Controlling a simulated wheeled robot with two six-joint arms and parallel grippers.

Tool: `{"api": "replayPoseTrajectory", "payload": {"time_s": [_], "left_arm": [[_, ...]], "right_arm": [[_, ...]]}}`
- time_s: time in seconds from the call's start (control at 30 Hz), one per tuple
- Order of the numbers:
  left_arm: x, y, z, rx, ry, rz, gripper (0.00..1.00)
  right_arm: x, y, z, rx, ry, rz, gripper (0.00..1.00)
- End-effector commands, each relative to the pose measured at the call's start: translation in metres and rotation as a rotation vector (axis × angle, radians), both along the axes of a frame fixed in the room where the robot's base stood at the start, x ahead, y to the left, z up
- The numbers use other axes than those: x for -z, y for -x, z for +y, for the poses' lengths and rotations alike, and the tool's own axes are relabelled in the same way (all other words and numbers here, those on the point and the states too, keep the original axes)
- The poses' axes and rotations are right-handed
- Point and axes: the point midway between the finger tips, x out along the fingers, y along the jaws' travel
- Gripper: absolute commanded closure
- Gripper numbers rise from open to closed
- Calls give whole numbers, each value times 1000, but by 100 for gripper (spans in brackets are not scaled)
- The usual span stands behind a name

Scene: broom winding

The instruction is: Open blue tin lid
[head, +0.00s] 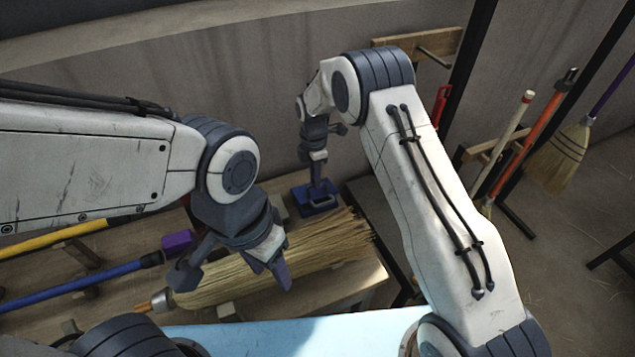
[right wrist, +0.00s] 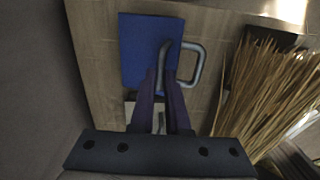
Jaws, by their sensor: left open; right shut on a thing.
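The blue tin (head: 318,199) stands at the back of the wooden workbench, near the wall. In the right wrist view its blue lid (right wrist: 141,47) shows from above, with a grey loop handle (right wrist: 198,66) at its right side. My right gripper (head: 318,186) reaches down to the tin, and its fingers (right wrist: 166,78) are shut on the handle at the lid's edge. Whether the lid is lifted cannot be told. My left gripper (head: 268,273) is open and empty, above the broom bristles.
A straw broom head (head: 300,258) lies across the bench, close to the tin. A blue pole (head: 75,284), a yellow pole (head: 55,240) and a purple block (head: 177,242) lie at the left. Brooms (head: 563,150) hang on the right.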

Motion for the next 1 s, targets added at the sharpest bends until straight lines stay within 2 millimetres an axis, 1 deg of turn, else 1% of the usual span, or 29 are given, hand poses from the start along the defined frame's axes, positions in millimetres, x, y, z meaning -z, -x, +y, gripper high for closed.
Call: {"api": "replayPoseTrajectory", "payload": {"time_s": [0.03, 0.1, 0.4, 0.6, 1.0], "left_arm": [[2, 0, 0, 0, 0, 0, 50], [4, 0, 0, 0, 0, 0, 50], [8, 0, 0, 1, 0, 0, 50], [10, 0, 0, 1, 0, 0, 50], [10, 0, 0, 1, 0, 0, 50]], "right_arm": [[-2, -6, 2, 0, -2, -10, 100], [-4, -11, 3, 0, -2, -11, 100], [-8, -25, 8, 0, -3, -12, 100], [-9, -28, 9, 0, -3, -10, 100], [-8, -28, 9, 0, -2, -6, 100]]}}
